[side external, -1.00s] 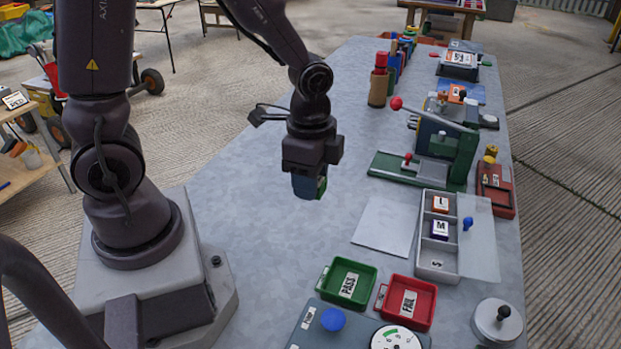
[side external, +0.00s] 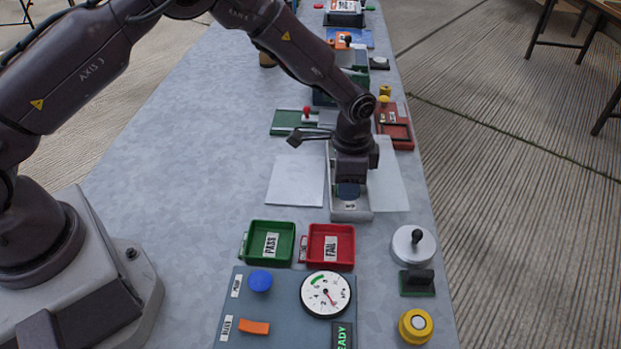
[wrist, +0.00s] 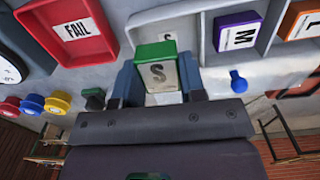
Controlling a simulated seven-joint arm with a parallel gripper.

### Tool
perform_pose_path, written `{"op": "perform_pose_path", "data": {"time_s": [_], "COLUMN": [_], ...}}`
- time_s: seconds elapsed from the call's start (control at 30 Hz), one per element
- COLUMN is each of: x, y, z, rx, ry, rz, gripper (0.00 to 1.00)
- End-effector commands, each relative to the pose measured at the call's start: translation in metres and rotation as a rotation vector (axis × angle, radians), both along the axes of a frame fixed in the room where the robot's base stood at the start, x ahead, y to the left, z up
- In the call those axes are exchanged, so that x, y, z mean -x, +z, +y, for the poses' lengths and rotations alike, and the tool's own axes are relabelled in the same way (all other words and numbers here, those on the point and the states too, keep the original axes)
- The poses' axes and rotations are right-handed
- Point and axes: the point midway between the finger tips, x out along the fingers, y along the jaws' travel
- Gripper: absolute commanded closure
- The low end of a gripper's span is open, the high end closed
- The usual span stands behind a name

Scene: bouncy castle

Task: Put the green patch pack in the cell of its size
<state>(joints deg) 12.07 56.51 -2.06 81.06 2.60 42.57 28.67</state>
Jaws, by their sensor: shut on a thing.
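My gripper (side external: 347,190) is over the near end of the grey box (side external: 351,216), jaws pointing down. In the wrist view my gripper (wrist: 158,84) is shut on the green patch pack (wrist: 155,50), which has a green edge and a pale face marked S. The pack is between the two blue-grey fingers, at the box's end cell (wrist: 178,28). I cannot tell whether its lower end is inside the cell. The purple M pack (wrist: 237,33) and the orange L pack (wrist: 302,20) sit in the other cells. In the side view my gripper hides most of the box.
The red FAIL tray (side external: 328,264) and green PASS tray (side external: 268,260) stand in front of the box. A pale flat sheet (side external: 296,180) lies left of it, and its lid (side external: 388,188) lies open on the right. A blue knob (wrist: 238,82) is close to my gripper.

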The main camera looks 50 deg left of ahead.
Motion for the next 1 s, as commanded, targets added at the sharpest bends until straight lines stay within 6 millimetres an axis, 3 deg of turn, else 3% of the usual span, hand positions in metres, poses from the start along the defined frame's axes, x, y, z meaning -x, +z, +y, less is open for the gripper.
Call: {"op": "perform_pose_path", "data": {"time_s": [0.2, 0.73, 1.0], "x": [-0.015, -0.014, -0.014], "y": [0.011, -0.020, -0.023], "z": [-0.001, -0.001, -0.001], "rx": [0.001, 0.001, 0.001], "ry": [0.056, 0.064, 0.063], "rz": [-0.001, 0.000, -0.003], "gripper": [0.85, 0.85, 0.85]}}
